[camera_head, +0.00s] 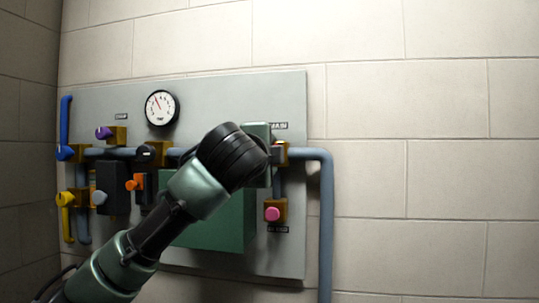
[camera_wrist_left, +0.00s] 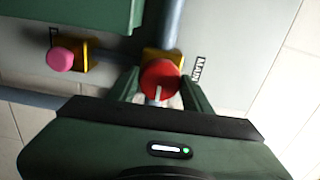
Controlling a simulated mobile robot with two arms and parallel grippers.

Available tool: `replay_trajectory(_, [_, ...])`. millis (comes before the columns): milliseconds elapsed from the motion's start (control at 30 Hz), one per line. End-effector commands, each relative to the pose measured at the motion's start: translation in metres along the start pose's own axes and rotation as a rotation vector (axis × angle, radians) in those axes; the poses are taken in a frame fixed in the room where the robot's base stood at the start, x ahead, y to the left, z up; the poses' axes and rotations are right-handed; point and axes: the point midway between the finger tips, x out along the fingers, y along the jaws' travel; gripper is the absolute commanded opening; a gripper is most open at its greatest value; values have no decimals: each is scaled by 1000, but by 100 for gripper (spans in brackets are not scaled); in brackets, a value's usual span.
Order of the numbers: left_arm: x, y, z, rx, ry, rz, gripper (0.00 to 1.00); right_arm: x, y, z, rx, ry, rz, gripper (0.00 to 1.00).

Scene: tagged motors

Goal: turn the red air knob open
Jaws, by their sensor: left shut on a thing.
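The red knob (camera_wrist_left: 161,76) sits on a brass valve body (camera_wrist_left: 163,54) on the blue-grey pipe, beside a label that seems to read MAIN (camera_wrist_left: 196,69). A pale mark on the knob's face points toward my gripper's palm in the left wrist view. My left gripper (camera_wrist_left: 160,90) has a finger on each side of the knob and is shut on it. In the head view my left arm reaches up from the lower left to the valve (camera_head: 284,151), and the knob is hidden there. My right gripper is in neither view.
A pink knob (camera_head: 272,214) sits below the valve, close to the green box (camera_head: 215,235). Purple (camera_head: 103,132), orange (camera_head: 135,182), blue and yellow controls and a gauge (camera_head: 161,107) are further left on the grey panel. Bare wall lies right of the pipe (camera_head: 326,220).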

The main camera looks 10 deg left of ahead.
Motion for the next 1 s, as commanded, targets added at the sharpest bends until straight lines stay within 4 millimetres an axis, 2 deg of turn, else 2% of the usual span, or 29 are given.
replay_trajectory(600, [0,-2,1,45,-1,-4,8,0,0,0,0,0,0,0])
replay_trajectory(633, [0,-2,1,45,-1,-4,52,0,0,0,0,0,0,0])
replay_trajectory(700, [0,-2,1,44,-1,-4,71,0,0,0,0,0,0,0])
replay_trajectory(1000, [-1,0,0,43,0,-2,71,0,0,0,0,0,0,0])
